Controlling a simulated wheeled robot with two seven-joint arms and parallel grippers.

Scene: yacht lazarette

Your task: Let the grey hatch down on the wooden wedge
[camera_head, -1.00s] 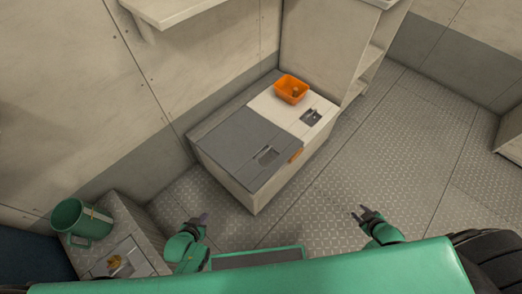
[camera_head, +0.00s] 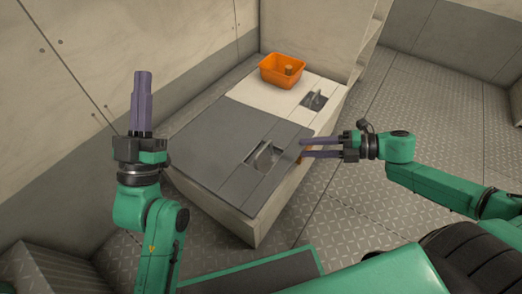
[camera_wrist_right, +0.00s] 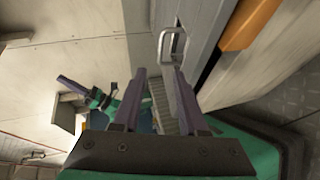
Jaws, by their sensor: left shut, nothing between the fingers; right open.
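The grey hatch (camera_head: 215,137) lies flat on top of the near part of the locker. A metal handle (camera_head: 264,156) sits in a recess near its right edge and shows as a loop in the right wrist view (camera_wrist_right: 172,42). The wooden wedge (camera_wrist_right: 249,24) is an orange-brown block at the locker's side edge, mostly hidden by my right fingers in the head view. My right gripper (camera_head: 303,149) is open and empty at that edge, its fingers pointing toward the handle. My left gripper (camera_head: 142,76) is shut and empty, pointing up left of the locker.
An orange bin (camera_head: 282,72) with a small item in it stands on the cream lid (camera_head: 270,98) behind the hatch. That lid has its own recessed latch (camera_head: 314,100). Walls close off the left and back. Clear tread-plate floor (camera_head: 400,110) lies to the right.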

